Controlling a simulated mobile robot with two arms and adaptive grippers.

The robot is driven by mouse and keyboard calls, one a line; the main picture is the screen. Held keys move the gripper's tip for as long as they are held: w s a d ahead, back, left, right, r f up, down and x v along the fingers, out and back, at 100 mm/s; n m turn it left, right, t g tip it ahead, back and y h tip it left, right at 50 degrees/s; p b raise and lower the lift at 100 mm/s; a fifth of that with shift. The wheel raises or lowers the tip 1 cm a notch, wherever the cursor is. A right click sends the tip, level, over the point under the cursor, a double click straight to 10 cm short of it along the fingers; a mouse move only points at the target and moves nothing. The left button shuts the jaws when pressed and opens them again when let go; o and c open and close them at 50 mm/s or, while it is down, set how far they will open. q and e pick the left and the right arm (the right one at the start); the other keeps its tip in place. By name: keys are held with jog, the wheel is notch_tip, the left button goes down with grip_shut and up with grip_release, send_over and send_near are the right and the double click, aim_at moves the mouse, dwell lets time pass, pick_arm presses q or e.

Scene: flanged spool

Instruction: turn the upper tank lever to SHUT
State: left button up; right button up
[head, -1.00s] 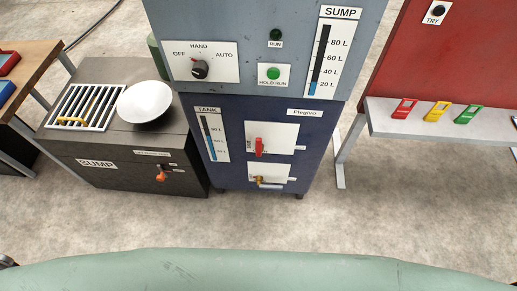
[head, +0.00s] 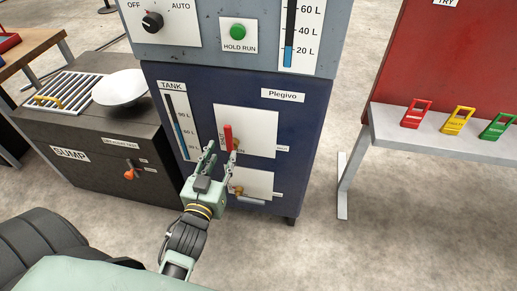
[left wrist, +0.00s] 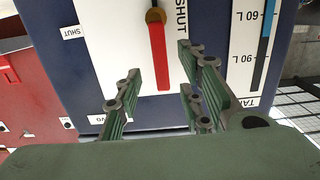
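The upper tank lever (head: 228,137) is a red handle on a white plate on the blue tank panel. It points upward from its brass pivot, and in the upside-down left wrist view the red handle (left wrist: 161,55) hangs down. My left gripper (head: 218,160) is open in front of the plate. In the left wrist view its fingers (left wrist: 158,62) stand apart, with the lever's free end showing between them; I see no finger touching it. A SHUT tag (left wrist: 75,32) sits at the plate's side. My right gripper is out of view.
The tank gauge (head: 178,127) is left of the plate. Above is a grey panel with a knob (head: 152,22) and green button (head: 238,31). A dark sump box (head: 70,150) stands left. A bench (head: 440,145) with coloured tags stands right. Floor between is clear.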

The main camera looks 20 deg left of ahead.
aim_at(227, 135)
pick_arm(q)
jog(key=shift+t, duration=0.3)
jog(key=w, duration=0.2)
jog(key=w+a+r, duration=0.1)
jog(key=w, duration=0.2)
jog(key=w+r, duration=0.1)
jog(key=w, duration=0.1)
jog(key=shift+w+a+r+b, duration=0.1)
jog(key=shift+w+a+b, duration=0.25)
jog(key=shift+a+b, duration=0.05)
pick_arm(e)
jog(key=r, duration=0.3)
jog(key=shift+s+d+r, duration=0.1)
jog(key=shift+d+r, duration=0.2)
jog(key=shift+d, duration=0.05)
pick_arm(q)
grip_shut()
